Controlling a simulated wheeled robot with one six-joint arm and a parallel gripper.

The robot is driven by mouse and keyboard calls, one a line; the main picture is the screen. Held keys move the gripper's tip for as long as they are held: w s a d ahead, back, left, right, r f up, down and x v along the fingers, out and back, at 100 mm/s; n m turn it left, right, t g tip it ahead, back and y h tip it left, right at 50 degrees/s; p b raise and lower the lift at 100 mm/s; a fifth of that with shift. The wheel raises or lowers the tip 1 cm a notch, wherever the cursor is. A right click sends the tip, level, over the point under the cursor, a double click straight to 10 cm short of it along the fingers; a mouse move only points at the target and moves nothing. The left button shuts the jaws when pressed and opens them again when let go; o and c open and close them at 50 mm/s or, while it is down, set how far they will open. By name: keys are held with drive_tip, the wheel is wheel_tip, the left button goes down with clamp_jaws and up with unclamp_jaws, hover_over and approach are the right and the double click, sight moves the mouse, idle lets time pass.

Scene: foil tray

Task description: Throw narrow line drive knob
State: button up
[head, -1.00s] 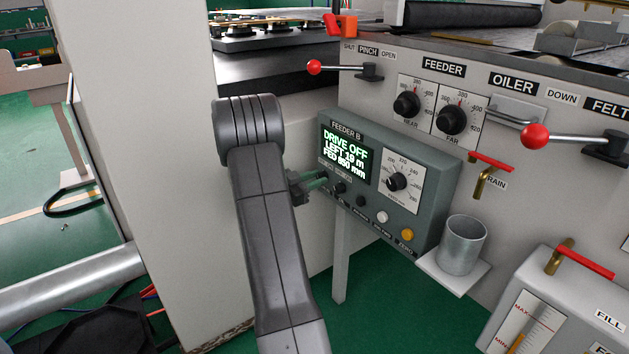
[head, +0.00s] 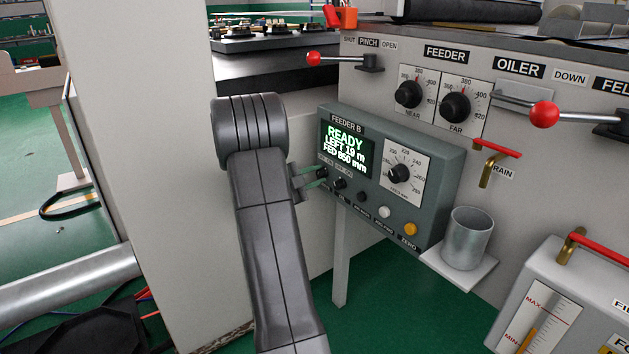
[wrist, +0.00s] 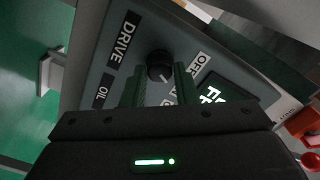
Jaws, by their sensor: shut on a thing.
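The control box marked FEEDER B (head: 445,185) has a screen (head: 343,152) reading READY, LEFT 19 m, FED 850 mm. In the wrist view, the small black drive knob (wrist: 159,64) with a pale pointer line sits beside the DRIVE label (wrist: 124,40), with an OFF label (wrist: 196,64) on its other side. My gripper (wrist: 160,76) has its green fingers on either side of this knob and is shut on it. In the head view, my gripper (head: 317,182) is at the box's lower left edge, and the fingers partly hide the controls there.
A larger dial (head: 399,174) and white (head: 384,212) and orange (head: 410,229) buttons are on the box. A metal cup (head: 466,238) stands on a shelf at lower right. Red-balled levers (head: 544,114) stick out above. Open green floor lies below.

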drive_tip(key=shift+f+m, duration=0.1)
drive_tip(key=shift+m, duration=0.4)
drive_tip(key=o, duration=1)
drive_tip(key=shift+c, duration=0.2)
drive_tip(key=p+v, duration=0.3)
drive_tip(key=v, duration=1.1)
drive_tip(key=shift+d, duration=0.1)
